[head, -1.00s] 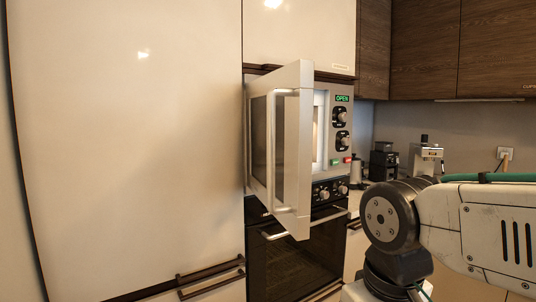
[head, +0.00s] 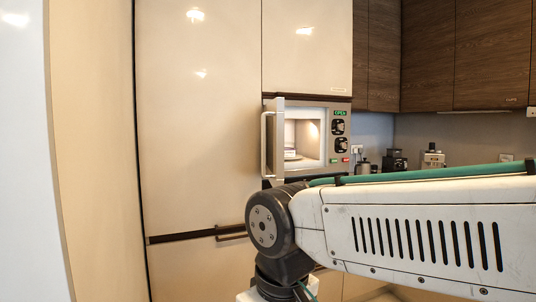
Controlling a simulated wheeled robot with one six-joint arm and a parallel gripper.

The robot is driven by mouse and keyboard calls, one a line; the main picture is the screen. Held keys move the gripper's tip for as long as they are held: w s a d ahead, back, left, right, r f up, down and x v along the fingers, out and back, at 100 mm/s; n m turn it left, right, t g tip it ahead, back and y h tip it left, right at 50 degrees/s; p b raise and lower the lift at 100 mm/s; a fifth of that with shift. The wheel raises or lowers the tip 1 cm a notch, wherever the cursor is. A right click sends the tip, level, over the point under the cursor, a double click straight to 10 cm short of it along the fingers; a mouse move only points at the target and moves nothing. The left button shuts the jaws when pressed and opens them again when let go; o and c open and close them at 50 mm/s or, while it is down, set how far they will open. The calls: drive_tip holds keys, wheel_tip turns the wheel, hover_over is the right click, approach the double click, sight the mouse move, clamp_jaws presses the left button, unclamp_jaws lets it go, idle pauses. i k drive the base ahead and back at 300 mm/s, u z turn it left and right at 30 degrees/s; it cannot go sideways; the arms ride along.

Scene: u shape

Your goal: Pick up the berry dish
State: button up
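A small pale object (head: 291,154) sits low at the left inside the lit microwave (head: 325,97). It may be a dish, but it is too small and partly hidden to tell whether it is the berry dish. No berries can be made out. The microwave door (head: 276,140) stands open, swung out at the left. My gripper is out of view. Only my arm links and a dark joint show in front, below and right of the microwave.
Tall cream cabinets (head: 195,130) stand left of the microwave. A pale panel edge (head: 85,150) is close at the far left. A coffee machine (head: 433,158) and a dark grinder (head: 396,160) stand on the counter to the right. Wooden wall cupboards (head: 490,60) hang above.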

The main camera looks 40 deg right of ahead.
sight(289, 152)
drive_tip(key=z, duration=0.6)
drive_tip(key=i, duration=0.8)
drive_tip(key=z, duration=0.95)
drive_tip(key=i, duration=0.9)
